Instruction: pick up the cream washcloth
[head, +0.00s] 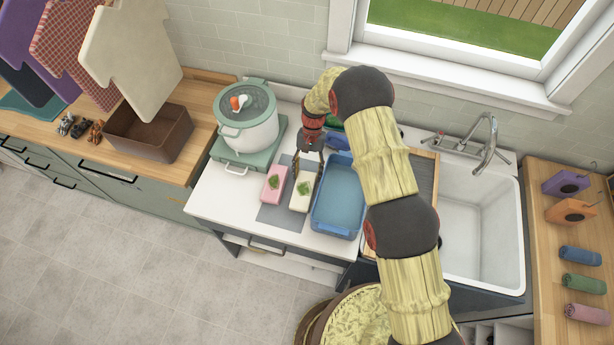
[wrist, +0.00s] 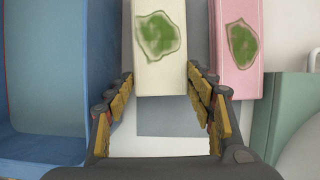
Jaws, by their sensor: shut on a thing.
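The cream washcloth (head: 300,203) is a folded block with a green stain on top. It is over the grey mat (head: 268,214), between a pink washcloth (head: 273,191) and a blue basin (head: 331,229). In the wrist view the cream washcloth (wrist: 160,72) sits between the two fingertips (wrist: 160,84). I cannot tell whether it is lifted off the mat. The pink washcloth (wrist: 238,78), also stained green, lies close to the right finger.
A white pot (head: 250,131) stands on a green stove at the left. A white sink (head: 484,230) is at the right, beyond my arm. Rolled cloths, including a green one (head: 583,284), lie on the right-hand wooden counter. A brown basket (head: 150,135) is far left.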

